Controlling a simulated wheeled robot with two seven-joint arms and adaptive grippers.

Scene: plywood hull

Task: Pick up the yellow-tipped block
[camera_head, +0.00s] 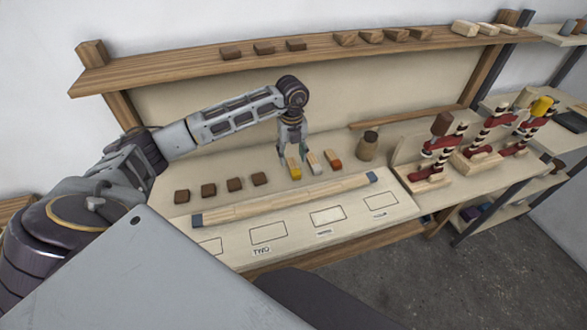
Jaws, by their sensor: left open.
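The yellow-tipped block (295,172) lies on the bench as the leftmost of three tipped blocks, its yellow end toward me. My left gripper (292,152) points down over the far end of this block, with its jaws open. It is close to the block, but I cannot tell whether the fingers touch or straddle it. To the right lie a white-tipped block (315,166) and an orange-tipped block (334,163). My right gripper does not show.
Several dark brown blocks (208,190) stand left in a row. A long wooden bar (280,201) lies in front, before a board with outlined boxes (268,233). A shelf (190,66) with blocks runs behind.

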